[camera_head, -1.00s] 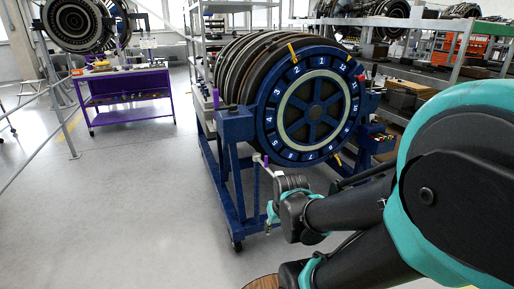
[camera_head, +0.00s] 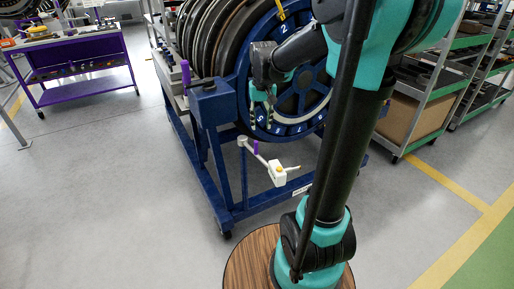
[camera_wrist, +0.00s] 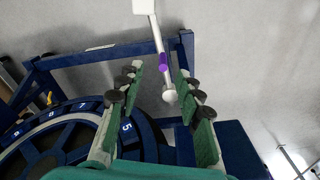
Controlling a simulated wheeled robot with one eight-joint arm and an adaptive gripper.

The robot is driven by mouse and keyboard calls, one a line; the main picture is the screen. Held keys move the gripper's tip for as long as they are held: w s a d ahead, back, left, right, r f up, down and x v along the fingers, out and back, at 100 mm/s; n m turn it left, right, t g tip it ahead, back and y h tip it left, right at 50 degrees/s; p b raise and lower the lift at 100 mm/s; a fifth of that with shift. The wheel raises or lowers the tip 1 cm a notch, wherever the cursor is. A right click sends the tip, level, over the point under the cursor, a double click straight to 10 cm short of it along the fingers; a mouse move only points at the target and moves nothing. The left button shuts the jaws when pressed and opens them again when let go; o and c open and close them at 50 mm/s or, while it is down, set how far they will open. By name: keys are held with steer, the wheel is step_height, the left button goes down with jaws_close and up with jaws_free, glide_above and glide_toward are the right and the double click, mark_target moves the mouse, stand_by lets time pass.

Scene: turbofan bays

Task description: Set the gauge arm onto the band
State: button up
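The gauge arm is a thin white bar with a purple sleeve (camera_head: 256,147) and a white end block (camera_head: 278,173). It hangs from a pivot on the blue stand, sloping down to the right in the head view. In the wrist view its white bar (camera_wrist: 155,33) runs up from a round white knob (camera_wrist: 170,96). My gripper (camera_head: 261,125) is above the pivot, in front of the numbered blue wheel. In the wrist view my gripper (camera_wrist: 162,88) is open, with the knob seen between its fingers and nothing held. A pale band (camera_head: 294,119) rings the wheel, partly hidden by my arm.
The blue stand (camera_head: 222,165) carries the wheel and stacked discs. A purple cart (camera_head: 80,66) stands at the left and shelving (camera_head: 425,90) at the right.

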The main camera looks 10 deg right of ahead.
mark_target(256, 154)
steer(key=w+a+r, duration=0.1)
steer(key=w+r, duration=0.2)
steer(key=w, duration=0.1)
steer(key=shift+g, duration=0.4)
step_height(256, 154, down, 18)
steer(key=shift+a+r, duration=0.1)
steer(key=shift+r, duration=0.1)
steer(key=shift+c, duration=0.5)
jaws_close()
